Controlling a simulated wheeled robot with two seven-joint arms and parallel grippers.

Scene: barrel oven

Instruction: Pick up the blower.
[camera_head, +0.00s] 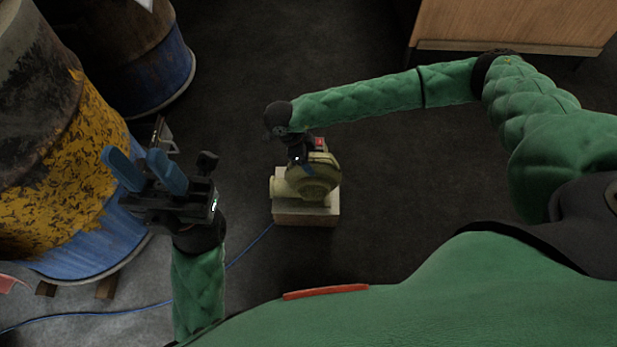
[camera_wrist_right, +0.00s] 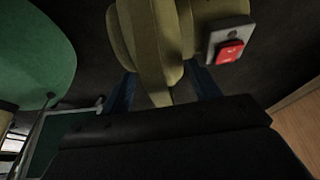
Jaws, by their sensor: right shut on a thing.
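The blower (camera_head: 318,181) is a yellowish-green machine with a round housing and a red switch, seen right of centre in the head view. It sits on or just over a pale block (camera_head: 306,214); I cannot tell whether they touch. My right gripper (camera_head: 304,165) reaches it from above and is shut on part of its housing. In the right wrist view the blower (camera_wrist_right: 150,40) lies between the blue fingers (camera_wrist_right: 160,92), with its red switch at the upper right. My left gripper (camera_head: 146,172) is open and empty, left of the blower.
A rusty yellow and blue barrel (camera_head: 70,160) stands at the left, with another barrel (camera_head: 140,60) behind it. A blue cable (camera_head: 250,247) runs from near the block across the floor to the lower left. A wooden cabinet (camera_head: 510,25) is at the top right. Dark floor around the block is clear.

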